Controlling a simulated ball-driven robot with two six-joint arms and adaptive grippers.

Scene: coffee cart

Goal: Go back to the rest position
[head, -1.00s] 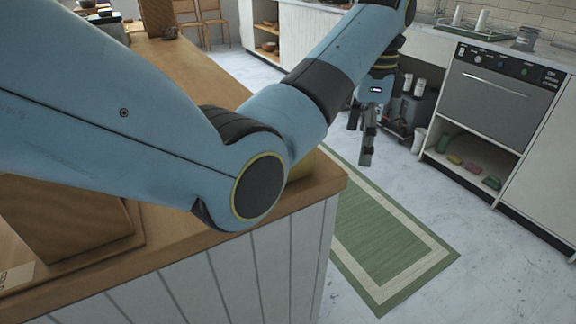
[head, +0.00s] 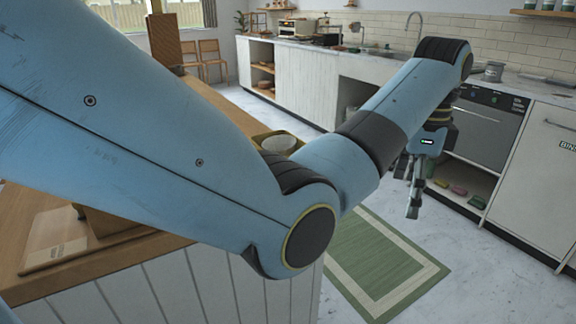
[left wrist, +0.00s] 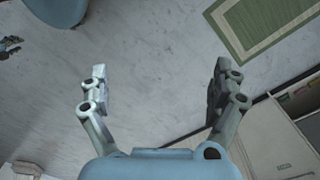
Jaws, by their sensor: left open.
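My left gripper (head: 414,200) hangs pointing down over the open floor in the head view, to the right of the wooden counter. In the left wrist view its two fingers (left wrist: 158,92) are spread wide with only bare floor between them. It is open and holds nothing. My left arm crosses the head view from the left and hides much of the counter. My right gripper does not show clearly in the head view. A small dark gripper-like part at the left edge of the left wrist view is cut off.
The wooden counter (head: 150,258) stands at the lower left, with a bowl (head: 277,144) near my elbow. A green mat (head: 385,262) lies on the pale floor. White cabinets (head: 540,180) and an oven (head: 485,128) line the right. The floor between is clear.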

